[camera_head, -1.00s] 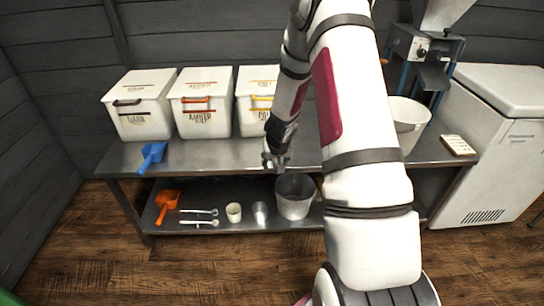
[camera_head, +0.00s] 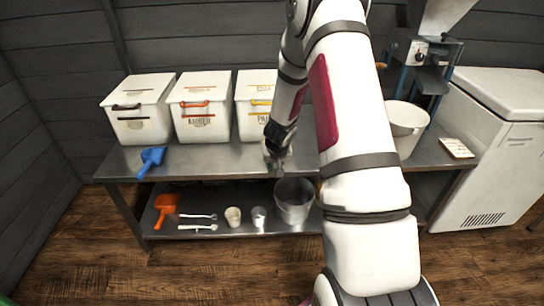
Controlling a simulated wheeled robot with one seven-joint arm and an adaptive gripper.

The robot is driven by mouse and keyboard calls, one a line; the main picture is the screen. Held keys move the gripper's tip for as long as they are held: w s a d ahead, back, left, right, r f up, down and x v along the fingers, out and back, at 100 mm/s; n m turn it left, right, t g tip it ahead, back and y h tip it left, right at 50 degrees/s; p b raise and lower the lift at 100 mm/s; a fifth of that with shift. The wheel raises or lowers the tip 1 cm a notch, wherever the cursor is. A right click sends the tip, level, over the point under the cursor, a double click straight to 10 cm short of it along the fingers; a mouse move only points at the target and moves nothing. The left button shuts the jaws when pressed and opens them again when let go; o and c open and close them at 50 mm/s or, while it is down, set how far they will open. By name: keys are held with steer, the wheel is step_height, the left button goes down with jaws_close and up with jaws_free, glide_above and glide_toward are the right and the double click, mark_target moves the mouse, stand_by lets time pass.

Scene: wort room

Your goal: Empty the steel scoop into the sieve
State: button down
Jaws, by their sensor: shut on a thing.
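My gripper (camera_head: 279,158) hangs over the front part of the steel table (camera_head: 215,157), just right of the middle of the bench's left half. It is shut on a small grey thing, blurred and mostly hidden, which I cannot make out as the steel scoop. I cannot pick out a sieve in this view; my arm covers part of the table to the right of the gripper. A grey bucket (camera_head: 294,205) stands on the lower shelf below the gripper.
White lidded bins (camera_head: 140,118) line the back. A blue scoop (camera_head: 151,160) lies at the table's left; an orange scoop (camera_head: 165,206) and spoons are on the lower shelf (camera_head: 240,227). A white tub (camera_head: 408,122) stands right by a mill (camera_head: 425,55).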

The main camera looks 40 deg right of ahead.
steer(key=shift+r+p, duration=2.35)
steer(key=shift+r, duration=0.5)
